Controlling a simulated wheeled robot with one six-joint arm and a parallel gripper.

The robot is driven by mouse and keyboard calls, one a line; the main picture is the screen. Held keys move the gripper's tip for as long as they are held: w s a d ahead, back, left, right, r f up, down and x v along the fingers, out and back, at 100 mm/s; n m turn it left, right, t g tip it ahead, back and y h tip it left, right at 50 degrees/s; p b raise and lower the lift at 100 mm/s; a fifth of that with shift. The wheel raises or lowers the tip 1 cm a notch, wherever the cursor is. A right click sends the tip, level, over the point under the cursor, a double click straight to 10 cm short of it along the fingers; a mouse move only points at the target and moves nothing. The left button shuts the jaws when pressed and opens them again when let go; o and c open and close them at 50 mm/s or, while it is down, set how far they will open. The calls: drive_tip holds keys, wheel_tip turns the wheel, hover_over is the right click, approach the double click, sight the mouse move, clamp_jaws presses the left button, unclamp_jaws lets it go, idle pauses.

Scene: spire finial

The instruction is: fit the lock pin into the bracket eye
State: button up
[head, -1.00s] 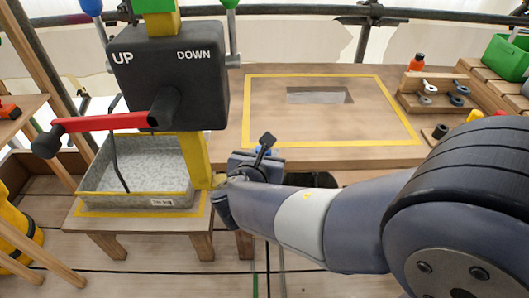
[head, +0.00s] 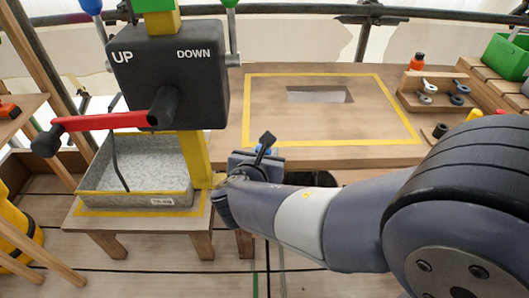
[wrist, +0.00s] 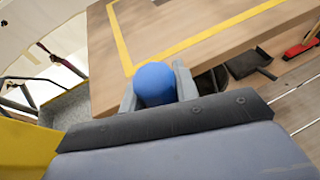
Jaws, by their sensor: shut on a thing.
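My gripper (head: 262,152) is low in front of the wooden table, to the right of the yellow post (head: 195,160). In the wrist view my gripper (wrist: 158,88) is shut on a round blue knob, which I take to be the head of the lock pin (wrist: 154,84). The knob sits between the two grey fingers. The pin's shaft is hidden. I cannot make out the bracket eye in either view; a small yellow part (head: 218,180) shows beside my wrist at the post's foot.
A black UP/DOWN box (head: 180,85) with a red-handled crank (head: 100,122) stands at left, above a grey tray (head: 130,198). The table (head: 240,135) has a yellow outline and a rectangular opening.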

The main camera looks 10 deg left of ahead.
drive_tip(key=shift+f+b, duration=2.5)
drive_tip(key=shift+f, duration=0.25)
drive_tip(key=o, duration=1.2)
drive_tip(key=shift+c, duration=0.2)
drive_tip(key=shift+r, duration=0.1)
drive_tip(key=p+v, duration=0.2)
drive_tip(key=v, duration=0.8)
drive_tip(key=shift+s, duration=0.4)
drive_tip(key=b+x, duration=0.2)
drive_tip(key=x, duration=0.8)
drive_tip(key=shift+w, duration=0.4)
drive_tip(key=shift+r+p, duration=0.35)
drive_tip(key=shift+p, duration=0.1)
drive_tip(key=shift+f, duration=0.1)
